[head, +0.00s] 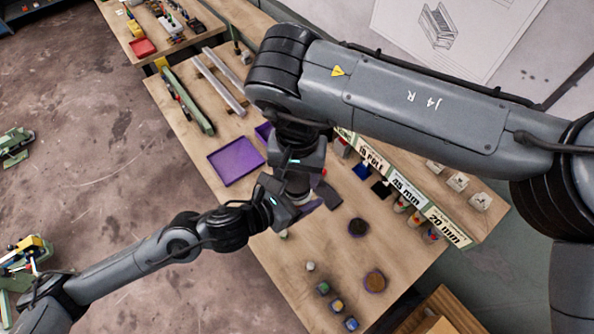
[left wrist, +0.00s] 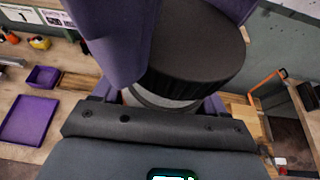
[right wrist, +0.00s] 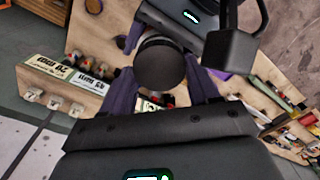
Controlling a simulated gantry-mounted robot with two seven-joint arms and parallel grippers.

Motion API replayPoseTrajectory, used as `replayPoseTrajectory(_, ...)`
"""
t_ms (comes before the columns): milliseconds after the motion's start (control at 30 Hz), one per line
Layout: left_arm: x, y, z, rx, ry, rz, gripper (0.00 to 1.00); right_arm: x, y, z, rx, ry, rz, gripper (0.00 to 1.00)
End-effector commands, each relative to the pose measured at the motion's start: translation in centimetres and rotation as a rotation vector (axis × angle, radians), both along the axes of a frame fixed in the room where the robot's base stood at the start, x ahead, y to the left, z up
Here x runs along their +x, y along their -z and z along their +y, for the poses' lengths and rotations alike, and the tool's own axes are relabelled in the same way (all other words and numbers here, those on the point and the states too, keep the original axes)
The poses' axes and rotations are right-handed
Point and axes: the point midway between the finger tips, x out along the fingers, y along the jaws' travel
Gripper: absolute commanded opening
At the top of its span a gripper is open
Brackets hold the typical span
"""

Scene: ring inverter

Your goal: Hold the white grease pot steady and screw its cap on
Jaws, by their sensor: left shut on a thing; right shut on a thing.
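The black cap (left wrist: 195,50), with a ribbed side, sits directly over the pale grease pot (left wrist: 160,101) in the left wrist view. The cap hides most of the pot, and I cannot tell how far it is threaded. My right gripper (head: 300,180) comes down from above, its purple fingers shut on the cap, which shows round and dark in the right wrist view (right wrist: 158,62). My left gripper (head: 290,203) reaches in from the left, lower down, shut around the pot. In the head view the grippers hide most of the pot and cap.
A purple tray (head: 236,161) lies left of the grippers on the wooden bench (head: 290,265). Labelled bins (head: 410,190) line the right edge. Round brown discs (head: 375,281) and several small jars (head: 338,305) stand toward the front.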

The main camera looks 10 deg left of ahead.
Motion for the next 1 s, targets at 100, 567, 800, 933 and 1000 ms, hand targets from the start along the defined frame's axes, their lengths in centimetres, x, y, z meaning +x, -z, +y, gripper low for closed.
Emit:
replayPoseTrajectory(100,0.01,-0.07,-0.01,-0.001,0.0,-0.001,0.17,0.0,0.22,0.0,0.0,0.0,0.0,0.33)
replayPoseTrajectory(567,0.01,-0.07,-0.01,-0.001,0.0,-0.001,0.0,0.0,1.02,0.01,0.001,0.0,0.0,0.65)
replayPoseTrajectory(800,0.01,-0.07,-0.01,-0.001,0.0,-0.001,0.0,0.0,1.02,0.0,0.0,0.0,0.0,0.86)
replayPoseTrajectory(933,0.01,-0.07,-0.01,-0.001,0.0,-0.001,0.0,0.0,1.01,0.0,0.0,0.0,0.0,0.86)
replayPoseTrajectory(1000,0.01,-0.07,-0.01,-0.001,0.0,-0.001,0.0,0.01,0.86,0.0,0.0,0.0,0.0,0.86)
